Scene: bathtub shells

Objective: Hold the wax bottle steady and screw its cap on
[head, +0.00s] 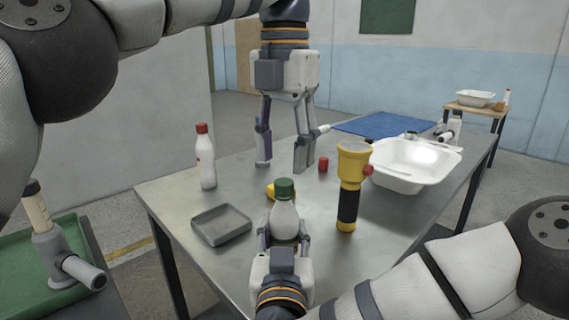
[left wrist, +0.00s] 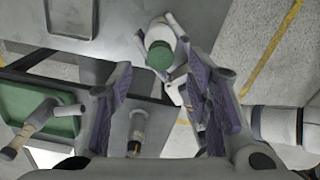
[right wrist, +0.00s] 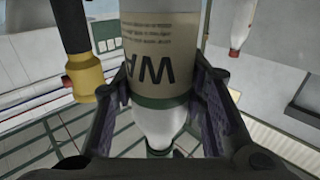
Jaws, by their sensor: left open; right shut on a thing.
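The wax bottle (head: 284,222) is white and upright near the table's front edge, with a green cap (head: 285,189) on top. How tight the cap sits cannot be told. My right gripper (head: 285,240) is shut around the bottle's body. In the right wrist view the bottle (right wrist: 158,50) appears inverted, with part of its lettered label between the fingers. My left gripper (head: 284,166) points down with fingers spread and empty, just beyond and above the cap. In the left wrist view the green cap (left wrist: 160,55) shows near the gap between its fingertips, apart from them.
A grey tray (head: 221,228) and a red-capped white bottle (head: 206,165) are at left. A yellow and black flashlight (head: 348,190) stands close at right. A small red cap (head: 323,164), a white basin (head: 415,180) and a blue mat (head: 385,125) are farther back.

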